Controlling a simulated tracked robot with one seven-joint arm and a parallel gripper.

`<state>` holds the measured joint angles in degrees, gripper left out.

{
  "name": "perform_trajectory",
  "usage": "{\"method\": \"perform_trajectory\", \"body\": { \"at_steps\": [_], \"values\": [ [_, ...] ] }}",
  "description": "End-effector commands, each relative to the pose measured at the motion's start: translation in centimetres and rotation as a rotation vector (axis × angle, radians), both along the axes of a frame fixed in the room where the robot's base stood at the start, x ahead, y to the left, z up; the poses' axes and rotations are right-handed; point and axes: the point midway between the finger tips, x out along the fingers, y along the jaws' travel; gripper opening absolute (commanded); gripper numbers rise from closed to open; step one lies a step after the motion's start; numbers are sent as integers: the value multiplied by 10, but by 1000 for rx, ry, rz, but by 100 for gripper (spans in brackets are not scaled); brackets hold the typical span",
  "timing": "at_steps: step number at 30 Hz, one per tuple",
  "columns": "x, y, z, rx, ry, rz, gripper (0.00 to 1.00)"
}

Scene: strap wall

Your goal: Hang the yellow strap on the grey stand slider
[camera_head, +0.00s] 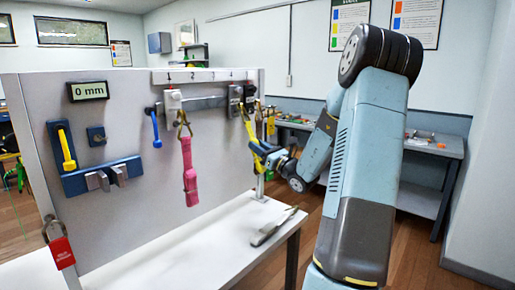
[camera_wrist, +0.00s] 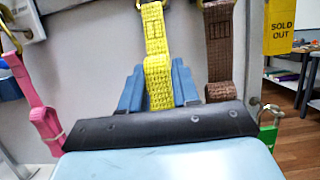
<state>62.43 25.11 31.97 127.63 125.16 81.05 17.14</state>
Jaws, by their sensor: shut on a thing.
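My gripper (camera_head: 268,156) is at the right end of the panel, below the rail. In the wrist view its blue fingers (camera_wrist: 158,88) are shut on the yellow strap (camera_wrist: 155,38), which runs upright between them. A metal ring at the strap's top is cut off by the upper edge. In the head view the yellow strap (camera_head: 249,128) reaches up to the grey sliders (camera_head: 236,100) at the rail's right end. I cannot tell whether its ring is on a hook or which slider is the stand slider.
A pink strap (camera_head: 189,172) hangs from the white slider (camera_head: 172,100) to the left. A brown strap (camera_wrist: 219,50) hangs close right of my gripper. A green strap (camera_wrist: 268,138) and a yellow "SOLD OUT" tag (camera_wrist: 282,28) are further right. The white bench (camera_head: 200,240) below is mostly clear.

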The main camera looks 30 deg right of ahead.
Motion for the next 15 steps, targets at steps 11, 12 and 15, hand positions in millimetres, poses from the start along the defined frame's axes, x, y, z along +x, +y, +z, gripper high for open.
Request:
{"method": "perform_trajectory", "body": {
  "at_steps": [11,12,15],
  "values": [
    [0,0,0,0,0,1,0],
    [0,0,0,0,0,1,32],
    [0,0,0,0,0,1,42]
  ]
}}
